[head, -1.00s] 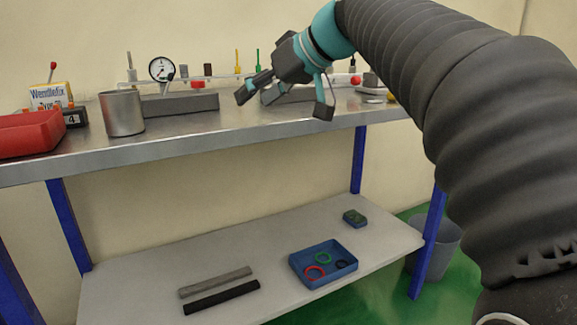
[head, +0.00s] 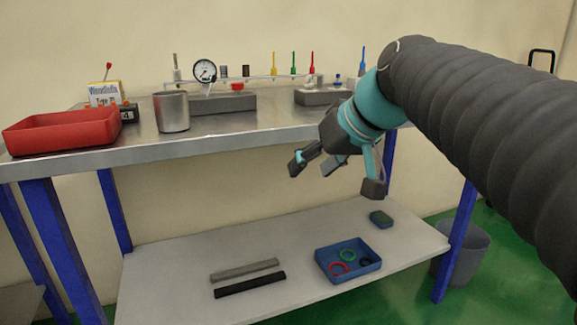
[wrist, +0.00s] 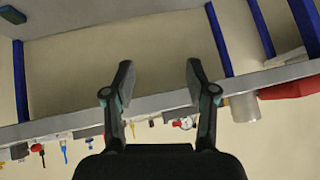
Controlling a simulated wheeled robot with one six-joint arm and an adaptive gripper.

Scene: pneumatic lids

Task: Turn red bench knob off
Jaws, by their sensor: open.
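A small red knob (head: 238,86) sits on the long grey block (head: 222,103) at the back of the steel bench, right of a round dial gauge (head: 205,71). Its turn position is too small to read. My gripper (head: 335,177) is open and empty in front of the bench, below the bench top's front edge and well apart from the knob. In the wrist view, which looks upside down, the open fingers (wrist: 159,72) have nothing between them. The bench edge and the row of fittings lie beyond them.
A metal cup (head: 171,111) and a red tray (head: 62,131) stand on the bench at left. A second grey block (head: 322,97) is at right. A blue tray with rings (head: 348,262) and two bars (head: 247,280) lie on the lower shelf. Blue legs (head: 455,240) bound the bench.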

